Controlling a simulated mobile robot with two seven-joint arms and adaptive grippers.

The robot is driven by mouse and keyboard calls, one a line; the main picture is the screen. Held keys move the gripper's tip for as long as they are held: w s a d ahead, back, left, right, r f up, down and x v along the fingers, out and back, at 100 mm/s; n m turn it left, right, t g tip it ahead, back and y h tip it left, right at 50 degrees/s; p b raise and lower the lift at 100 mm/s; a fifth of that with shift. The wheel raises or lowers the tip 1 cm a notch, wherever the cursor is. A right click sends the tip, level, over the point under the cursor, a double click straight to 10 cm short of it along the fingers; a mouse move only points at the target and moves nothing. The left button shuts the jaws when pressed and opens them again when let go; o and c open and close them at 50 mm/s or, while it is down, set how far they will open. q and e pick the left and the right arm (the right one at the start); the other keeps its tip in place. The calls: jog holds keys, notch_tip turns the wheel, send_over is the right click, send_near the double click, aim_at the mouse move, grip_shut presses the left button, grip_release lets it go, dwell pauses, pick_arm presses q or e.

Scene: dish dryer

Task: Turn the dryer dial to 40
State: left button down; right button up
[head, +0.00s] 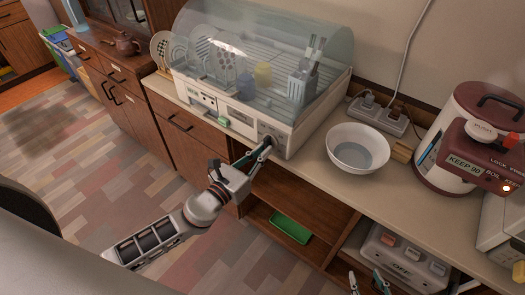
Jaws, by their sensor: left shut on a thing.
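The dish dryer (208,97) stands on the counter with its clear curved lid closed over dishes and utensils. Its dial (270,138) is at the right end of the front panel. My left gripper (266,146) is at the dial, with its fingers shut on it. The fingers hide part of the dial, and its markings are too small to read. My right gripper (367,284) shows only at the bottom edge, with its fingertips apart and nothing seen between them.
A white bowl (358,148) sits on the counter right of the dryer. Behind it is a power strip (377,117) with plugs. A red and white water boiler (462,150) stands further right. A green tray (291,228) lies on the open shelf below.

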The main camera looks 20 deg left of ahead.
pick_arm(q)
jog(key=shift+f+m, duration=0.1)
jog(key=shift+m, duration=0.5)
jog(key=c, duration=2.1)
grip_release()
jog(key=shift+c, duration=0.2)
jog(key=v, duration=1.2)
